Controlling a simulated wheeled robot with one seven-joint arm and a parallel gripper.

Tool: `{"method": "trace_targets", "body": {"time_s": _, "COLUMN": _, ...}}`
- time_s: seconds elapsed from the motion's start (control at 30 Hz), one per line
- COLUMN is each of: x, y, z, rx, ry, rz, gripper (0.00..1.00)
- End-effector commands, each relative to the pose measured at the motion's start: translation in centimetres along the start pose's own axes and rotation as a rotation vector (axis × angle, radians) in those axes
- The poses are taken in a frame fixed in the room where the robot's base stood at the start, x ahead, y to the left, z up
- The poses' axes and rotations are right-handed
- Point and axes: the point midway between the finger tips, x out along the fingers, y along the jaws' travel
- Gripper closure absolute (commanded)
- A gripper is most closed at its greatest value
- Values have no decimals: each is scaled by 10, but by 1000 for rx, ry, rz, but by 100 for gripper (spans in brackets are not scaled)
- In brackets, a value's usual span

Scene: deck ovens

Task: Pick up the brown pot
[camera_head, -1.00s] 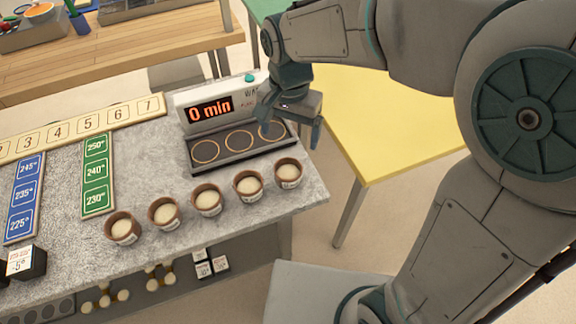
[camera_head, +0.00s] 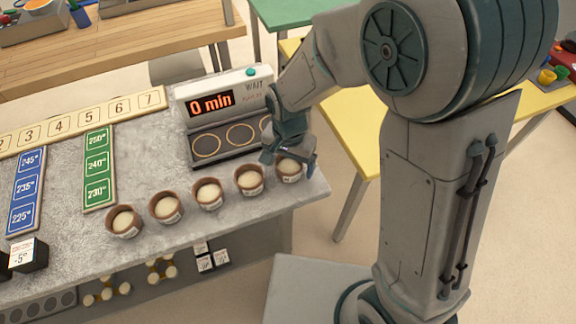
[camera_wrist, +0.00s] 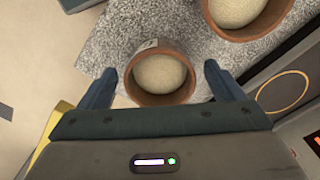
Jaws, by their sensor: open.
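Several brown pots with pale dough inside stand in a row on the grey speckled counter (camera_head: 75,235). The brown pot at the right end (camera_head: 289,170) is under my gripper (camera_head: 287,160), which partly hides it in the head view. In the wrist view this brown pot (camera_wrist: 160,98) sits between the two blue fingers of my open gripper (camera_wrist: 165,88), with a gap at each side. A neighbouring brown pot (camera_wrist: 245,35) shows at the top right of the wrist view; in the head view it is the second from the right (camera_head: 249,181).
A timer unit (camera_head: 212,105) reading "0 min", with ringed pads, stands just behind the pots. Green (camera_head: 98,168) and blue (camera_head: 26,190) temperature strips and a numbered strip (camera_head: 75,123) lie to the left. A yellow table (camera_head: 355,125) is to the right.

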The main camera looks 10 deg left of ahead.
Motion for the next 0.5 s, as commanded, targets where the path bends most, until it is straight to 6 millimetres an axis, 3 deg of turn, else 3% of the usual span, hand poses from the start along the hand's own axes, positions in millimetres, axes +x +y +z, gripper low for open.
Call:
{"method": "trace_targets", "body": {"time_s": 0.27, "x": 3, "y": 0, "z": 0, "rx": 0, "ry": 1, "rz": -1, "gripper": 15}}
{"method": "trace_targets", "body": {"time_s": 0.43, "x": 3, "y": 0, "z": 0, "rx": 0, "ry": 1, "rz": -1, "gripper": 62}}
{"method": "trace_targets", "body": {"time_s": 0.5, "x": 2, "y": 0, "z": 0, "rx": 0, "ry": 2, "rz": -2, "gripper": 65}}
